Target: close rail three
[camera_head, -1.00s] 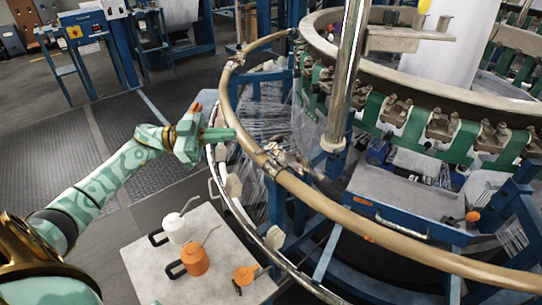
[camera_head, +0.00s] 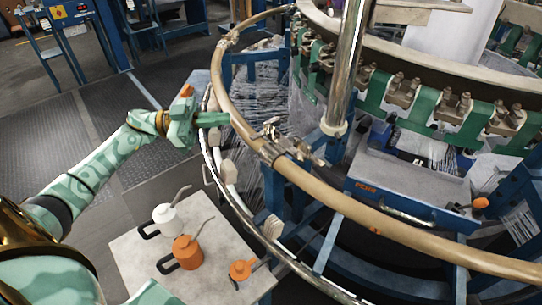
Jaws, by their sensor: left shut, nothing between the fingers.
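The tan, tube-like rail (camera_head: 340,202) curves around the loom from the back left to the lower right. No number shows on it, so I cannot tell which section is rail three. A metal joint fitting (camera_head: 270,150) sits on its left front stretch, and another fitting (camera_head: 228,42) is farther back. My left gripper (camera_head: 226,118) is shut and empty. Its green fingers point right, and their tips are at the rail's outer side, just behind the nearer fitting. I cannot tell whether they touch the rail. My right gripper is not in view.
A grey table (camera_head: 128,250) at the lower left holds a white oil can (camera_head: 167,219), an orange oil can (camera_head: 187,252) and a smaller orange item (camera_head: 241,270). A steel post (camera_head: 347,70) stands inside the rail. The dark floor plates (camera_head: 115,108) at left are clear.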

